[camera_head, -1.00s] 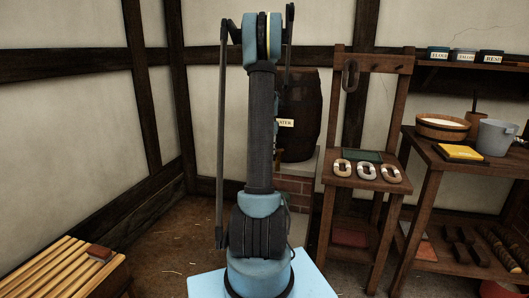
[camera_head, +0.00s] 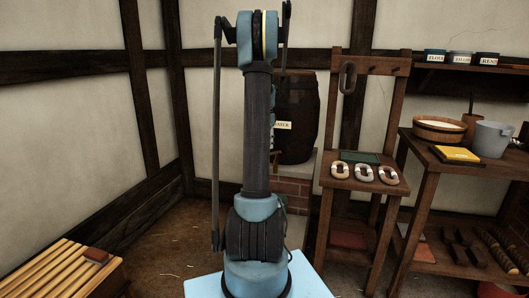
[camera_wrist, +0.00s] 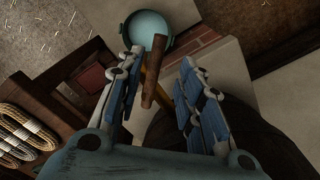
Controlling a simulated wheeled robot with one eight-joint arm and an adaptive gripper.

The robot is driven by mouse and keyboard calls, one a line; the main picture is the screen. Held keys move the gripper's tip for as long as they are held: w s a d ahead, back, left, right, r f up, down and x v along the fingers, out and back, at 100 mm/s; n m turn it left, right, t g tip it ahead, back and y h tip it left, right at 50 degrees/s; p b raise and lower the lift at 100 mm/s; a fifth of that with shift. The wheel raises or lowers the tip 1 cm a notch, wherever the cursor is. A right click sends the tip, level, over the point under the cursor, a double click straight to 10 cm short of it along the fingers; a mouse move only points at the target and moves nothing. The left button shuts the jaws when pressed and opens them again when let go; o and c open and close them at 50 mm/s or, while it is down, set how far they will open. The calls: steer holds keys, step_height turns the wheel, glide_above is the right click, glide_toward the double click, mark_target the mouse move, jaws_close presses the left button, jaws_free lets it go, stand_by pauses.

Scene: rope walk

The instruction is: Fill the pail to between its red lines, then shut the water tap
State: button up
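In the wrist view my gripper (camera_wrist: 161,60) is open. Its two blue-padded fingers stand apart on either side of a brown wooden piece, apparently the tap (camera_wrist: 152,85); I cannot tell whether either finger touches it. Past the fingertips is a round, pale blue-green vessel, apparently the pail (camera_wrist: 127,31), seen from above. Its red lines and water level cannot be made out. The dark barrel (camera_head: 300,105) with a water label (camera_head: 283,125) stands on a brick plinth in the head view, partly behind my arm.
The right table (camera_head: 425,148) holds a grey bucket (camera_head: 492,139), a wooden tub (camera_head: 438,129) and a yellow item (camera_head: 457,155). A slatted bench (camera_head: 60,270) is at lower left. Rope coils (camera_wrist: 25,135) show in the wrist view.

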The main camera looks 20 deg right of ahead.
step_height(320, 180, up, 7)
stand_by(0.3)
steer(key=shift+w+a, duration=0.1)
steer(key=s+a+r+n+t, duration=0.1)
steer(key=s+a+n, duration=0.7)
steer(key=s+a, duration=1.2)
steer(key=s+a+f+n, duration=0.3)
steer(key=s+f, duration=0.4)
steer(key=s, duration=0.4)
steer(key=s+a+f+n+t, duration=0.1)
steer(key=s+a+f+n, duration=0.2)
steer(key=s, duration=0.8)
step_height(320, 180, down, 5)
steer(key=n, duration=0.2)
steer(key=shift+s+r+n, duration=0.2)
steer(key=shift+s+n, duration=0.1)
steer(key=shift+s, duration=0.1)
